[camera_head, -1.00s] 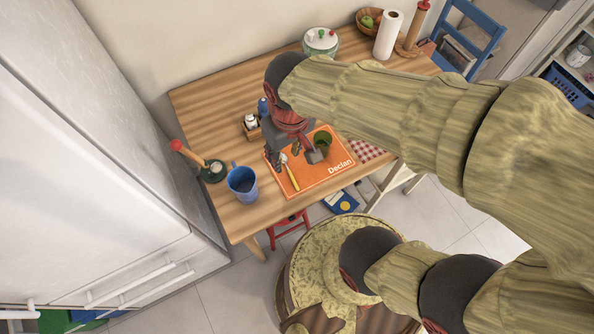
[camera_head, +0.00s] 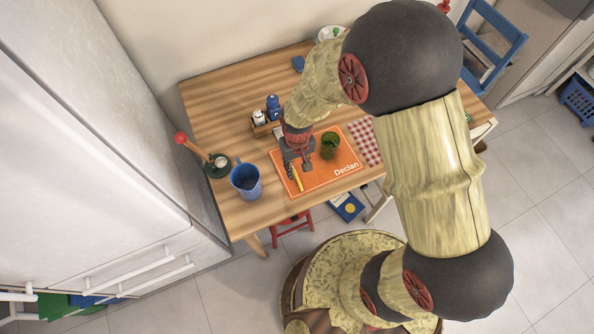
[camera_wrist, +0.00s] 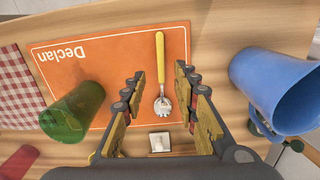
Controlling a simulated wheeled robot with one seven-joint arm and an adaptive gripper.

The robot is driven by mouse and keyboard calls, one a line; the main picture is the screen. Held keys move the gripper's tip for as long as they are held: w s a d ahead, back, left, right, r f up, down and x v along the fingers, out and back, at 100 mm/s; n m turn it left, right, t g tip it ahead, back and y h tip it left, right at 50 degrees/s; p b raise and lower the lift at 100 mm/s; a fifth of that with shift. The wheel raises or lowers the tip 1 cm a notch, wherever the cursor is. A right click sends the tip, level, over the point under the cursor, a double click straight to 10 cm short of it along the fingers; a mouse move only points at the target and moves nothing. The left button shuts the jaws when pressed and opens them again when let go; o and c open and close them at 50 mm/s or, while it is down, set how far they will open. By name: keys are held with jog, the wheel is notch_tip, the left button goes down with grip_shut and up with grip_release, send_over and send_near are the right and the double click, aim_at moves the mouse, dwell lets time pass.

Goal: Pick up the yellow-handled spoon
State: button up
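The yellow-handled spoon (camera_wrist: 161,68) lies on the orange "Declan" placemat (camera_wrist: 120,50). In the wrist view its yellow handle points away from my gripper and its metal bowl lies between the lines of the two fingers. In the head view the yellow handle (camera_head: 297,180) shows just below my gripper, and the bowl is hidden. My gripper (camera_head: 298,166) is over the left part of the placemat, pointing down. In the wrist view my gripper (camera_wrist: 165,88) is open, with nothing held between its fingers. I cannot tell its exact height above the spoon.
A green cup (camera_head: 329,145) stands on the placemat close to my gripper, and a blue mug (camera_head: 246,182) stands to its left. A caddy with shakers (camera_head: 266,120) is behind. A red-checked cloth (camera_head: 364,143) lies to the right.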

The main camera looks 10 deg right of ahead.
aim_at(296, 175)
jog(key=shift+w+a+f+b, duration=0.15)
jog(key=shift+f+b, duration=0.3)
jog(key=shift+f, duration=0.95)
jog(key=shift+w+f+b, duration=0.2)
jog(key=shift+f+b, duration=0.2)
jog(key=shift+f, duration=0.95)
jog(key=c, duration=0.3)
jog(key=c, duration=0.4)
grip_shut()
